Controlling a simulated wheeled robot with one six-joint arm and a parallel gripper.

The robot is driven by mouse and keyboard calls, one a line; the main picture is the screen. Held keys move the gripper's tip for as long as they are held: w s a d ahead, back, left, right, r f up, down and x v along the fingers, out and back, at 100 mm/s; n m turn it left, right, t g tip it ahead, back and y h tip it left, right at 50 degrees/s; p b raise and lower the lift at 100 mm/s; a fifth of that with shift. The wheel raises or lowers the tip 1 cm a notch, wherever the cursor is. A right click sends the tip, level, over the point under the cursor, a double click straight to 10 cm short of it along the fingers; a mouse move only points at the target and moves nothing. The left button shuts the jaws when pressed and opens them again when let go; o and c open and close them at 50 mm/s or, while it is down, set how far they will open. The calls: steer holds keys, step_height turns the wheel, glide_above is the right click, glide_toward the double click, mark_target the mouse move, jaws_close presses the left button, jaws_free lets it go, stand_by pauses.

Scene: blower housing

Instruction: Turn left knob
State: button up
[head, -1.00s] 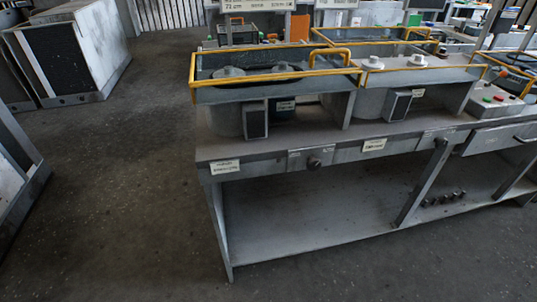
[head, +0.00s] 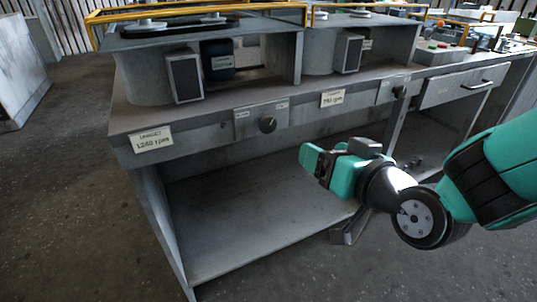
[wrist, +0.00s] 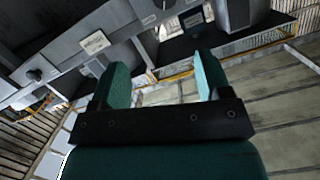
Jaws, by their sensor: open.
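The left knob (head: 267,125) is a small dark round knob on a grey plate (head: 246,122) on the bench's front rail. A second knob (head: 399,91) sits on a similar plate further right. My gripper (head: 322,157) is in front of the bench, lower than the left knob and to its right, apart from it. Its teal fingers are spread with nothing between them, as the wrist view (wrist: 162,78) shows. A dark knob (wrist: 34,75) shows at the left of the tilted wrist view; I cannot tell which knob it is.
A label reading about 1250 rpm (head: 152,139) is left of the knob, and a 750 rpm label (head: 332,98) is right of it. Yellow-railed housings (head: 150,45) stand on the bench. The lower shelf (head: 240,225) is mostly bare. Open floor lies at left.

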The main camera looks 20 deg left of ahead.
step_height(320, 180, down, 4)
steer(key=a+r+t+y+b, duration=0.1)
steer(key=a+b, duration=0.1)
steer(key=p, duration=0.5)
glide_toward(270, 125)
steer(key=shift+t+y, duration=0.3)
steer(key=x, duration=1)
steer(key=shift+w+a+f, duration=0.1)
steer(key=shift+a+f, duration=0.1)
steer(key=shift+f, duration=0.1)
